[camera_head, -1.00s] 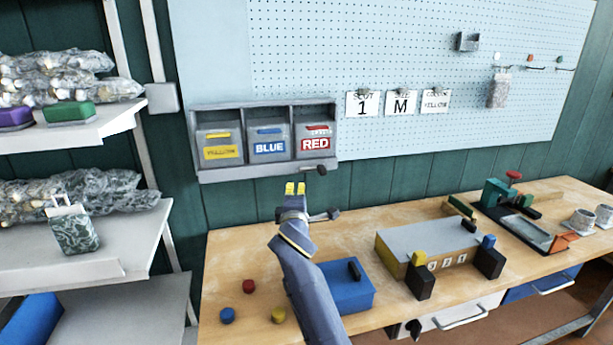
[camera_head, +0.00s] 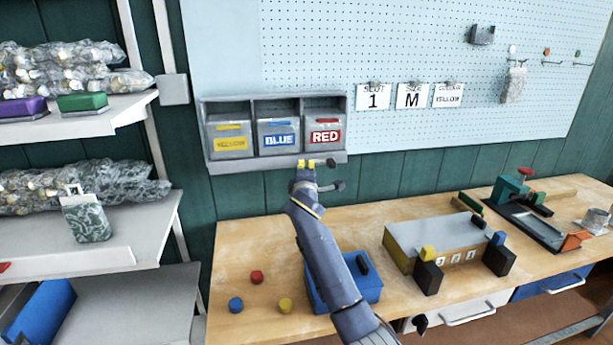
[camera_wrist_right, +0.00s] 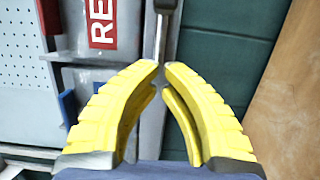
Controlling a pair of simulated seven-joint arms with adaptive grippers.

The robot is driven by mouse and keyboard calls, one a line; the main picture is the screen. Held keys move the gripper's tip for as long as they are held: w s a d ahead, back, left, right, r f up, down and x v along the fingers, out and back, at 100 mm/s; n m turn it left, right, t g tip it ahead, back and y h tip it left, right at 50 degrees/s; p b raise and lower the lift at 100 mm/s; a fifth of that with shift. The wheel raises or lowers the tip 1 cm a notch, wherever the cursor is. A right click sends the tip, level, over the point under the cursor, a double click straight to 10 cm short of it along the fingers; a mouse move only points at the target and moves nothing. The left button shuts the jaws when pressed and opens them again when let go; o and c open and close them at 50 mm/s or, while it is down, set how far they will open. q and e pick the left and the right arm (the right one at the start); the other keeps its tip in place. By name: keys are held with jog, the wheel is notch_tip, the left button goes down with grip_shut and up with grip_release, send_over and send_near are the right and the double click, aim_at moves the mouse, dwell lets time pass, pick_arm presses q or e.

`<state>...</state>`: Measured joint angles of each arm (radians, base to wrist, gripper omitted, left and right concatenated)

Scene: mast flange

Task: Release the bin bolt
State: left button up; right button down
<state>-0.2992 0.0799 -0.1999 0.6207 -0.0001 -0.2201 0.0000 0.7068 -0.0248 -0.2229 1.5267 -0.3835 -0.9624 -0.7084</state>
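The bin rack (camera_head: 350,125) hangs on the wall with yellow (camera_head: 230,143), blue (camera_head: 278,137) and red (camera_head: 324,134) labelled bins. The bin bolt (camera_head: 331,162) shows as a dark knob at the rack's lower right edge. In the right wrist view, the bolt's metal rod (camera_wrist_right: 160,38) runs down from a dark knob to my fingertips. My right gripper (camera_head: 306,164) is just left of the knob, yellow fingertips up at the rack's bottom ledge. It also shows in the wrist view (camera_wrist_right: 163,68), its tips a narrow gap apart; contact with the rod is unclear. My left gripper is out of view.
A blue box (camera_head: 365,289) stands on the bench beneath my right arm, with red, blue and yellow knobs to its left. A grey-topped fixture (camera_head: 435,232) stands to the right. Shelves (camera_head: 100,245) fill the left side.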

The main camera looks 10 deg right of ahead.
jog(key=shift+s+d, duration=0.15)
jog(key=shift+d, duration=1.8)
